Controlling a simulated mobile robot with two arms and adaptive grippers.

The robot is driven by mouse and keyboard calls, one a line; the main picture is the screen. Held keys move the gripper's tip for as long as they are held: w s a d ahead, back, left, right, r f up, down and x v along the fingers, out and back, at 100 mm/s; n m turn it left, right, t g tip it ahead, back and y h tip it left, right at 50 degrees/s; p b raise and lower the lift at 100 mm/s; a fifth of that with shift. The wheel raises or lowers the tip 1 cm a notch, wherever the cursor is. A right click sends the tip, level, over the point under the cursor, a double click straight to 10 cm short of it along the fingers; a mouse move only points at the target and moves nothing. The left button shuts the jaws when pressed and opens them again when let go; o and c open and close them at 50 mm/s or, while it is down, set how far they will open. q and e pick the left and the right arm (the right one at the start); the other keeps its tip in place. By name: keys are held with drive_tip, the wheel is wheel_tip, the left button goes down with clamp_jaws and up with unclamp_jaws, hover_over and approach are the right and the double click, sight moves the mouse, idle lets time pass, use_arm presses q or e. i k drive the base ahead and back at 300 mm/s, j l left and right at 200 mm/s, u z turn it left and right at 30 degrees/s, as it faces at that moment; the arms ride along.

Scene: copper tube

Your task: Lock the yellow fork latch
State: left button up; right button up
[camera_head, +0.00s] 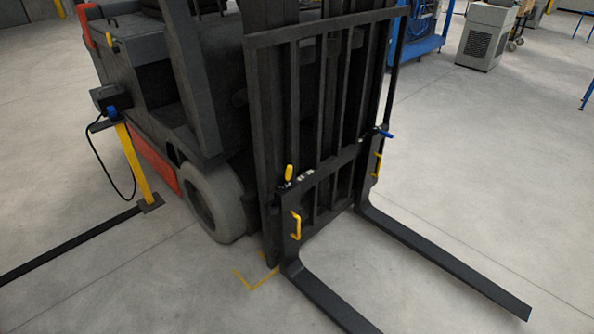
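A forklift stands in the middle of the head view, with its dark mast and fork carriage (326,185) facing the lower right. A small yellow latch lever (288,172) stands roughly upright at the left top of the carriage. A blue latch lever (384,133) at the right top of the carriage sticks out sideways to the right. Yellow D-shaped handles show below them, one on the left (297,225) and one on the right (377,164). Neither of my grippers is in view.
Two long dark forks, the left fork (330,302) and the right fork (450,262), reach low over the floor. A yellow post (136,165) with a cabled box stands left of the forklift.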

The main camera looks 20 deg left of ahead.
sight(288, 170)
drive_tip(key=i+j, duration=0.2)
drive_tip(key=j, duration=0.15)
drive_tip(key=i+j, duration=0.2)
drive_tip(key=j, duration=0.2)
drive_tip(key=i+j, duration=0.15)
drive_tip(key=j, duration=0.2)
drive_tip(key=i+j, duration=0.2)
drive_tip(key=j, duration=0.15)
drive_tip(key=i, duration=0.4)
